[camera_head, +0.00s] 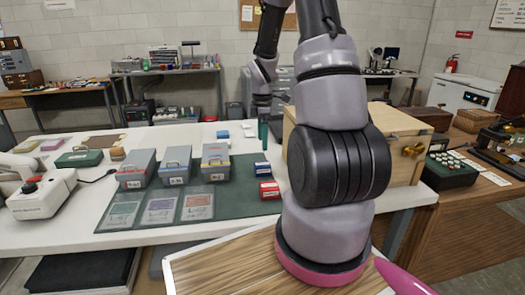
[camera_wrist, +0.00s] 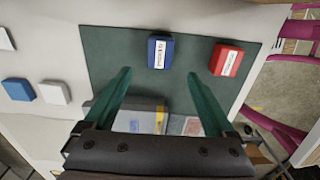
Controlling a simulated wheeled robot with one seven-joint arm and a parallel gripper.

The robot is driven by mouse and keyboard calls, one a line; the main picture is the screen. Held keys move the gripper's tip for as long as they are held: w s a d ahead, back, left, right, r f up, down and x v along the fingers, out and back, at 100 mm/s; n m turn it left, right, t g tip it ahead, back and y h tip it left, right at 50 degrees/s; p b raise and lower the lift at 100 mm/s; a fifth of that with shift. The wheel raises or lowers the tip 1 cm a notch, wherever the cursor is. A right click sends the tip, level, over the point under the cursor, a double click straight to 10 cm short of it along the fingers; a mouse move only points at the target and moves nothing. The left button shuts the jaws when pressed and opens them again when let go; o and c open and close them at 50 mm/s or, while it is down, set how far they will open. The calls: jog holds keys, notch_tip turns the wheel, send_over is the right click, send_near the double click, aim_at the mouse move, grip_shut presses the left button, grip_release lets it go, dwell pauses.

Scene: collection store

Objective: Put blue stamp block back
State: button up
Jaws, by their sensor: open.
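A blue stamp block (camera_head: 262,169) with a white label sits on the dark green mat (camera_head: 238,205). A red stamp block (camera_head: 269,190) sits near it, closer to me. In the wrist view the blue block (camera_wrist: 159,60) lies ahead of and between the fingertips, and the red block (camera_wrist: 226,62) lies right of them. My gripper (camera_head: 263,134) points down with green fingers apart. In the wrist view my gripper (camera_wrist: 159,75) is open with nothing between its fingers. It appears above the mat, not touching the blue block.
Several grey lidded boxes (camera_head: 174,164) with handles stand on the mat left of the blocks. Flat labelled cards (camera_head: 160,210) lie before them. A small blue piece (camera_wrist: 18,90) and white pieces (camera_wrist: 55,92) lie off the mat. A wooden case (camera_head: 400,165) stands right.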

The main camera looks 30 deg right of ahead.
jog(key=s+a+r+m+t, duration=0.1)
jog(key=s+a+r+m, duration=0.15)
jog(key=r, duration=0.35)
jog(key=s+a+r+m+t, duration=0.1)
jog(key=r+m, duration=0.2)
jog(key=r, duration=0.3)
jog(key=s+a+r+m+t, duration=0.1)
jog(key=s+a+r+m, duration=0.1)
jog(key=r, duration=0.3)
jog(key=s+a+r+m+t+y, duration=0.1)
jog(key=s+a+r+m+t, duration=0.1)
jog(key=s+a+r+m, duration=0.2)
jog(key=s+a+r+m+t+y, duration=0.1)
jog(key=s+a+r+m+t, duration=0.1)
jog(key=s+a+r+m, duration=0.2)
jog(key=s+r+m, duration=0.3)
jog(key=s+r, duration=0.1)
jog(key=s, duration=0.2)
jog(key=shift+r, duration=0.2)
jog(key=shift+d+m, duration=0.1)
jog(key=shift+m, duration=0.15)
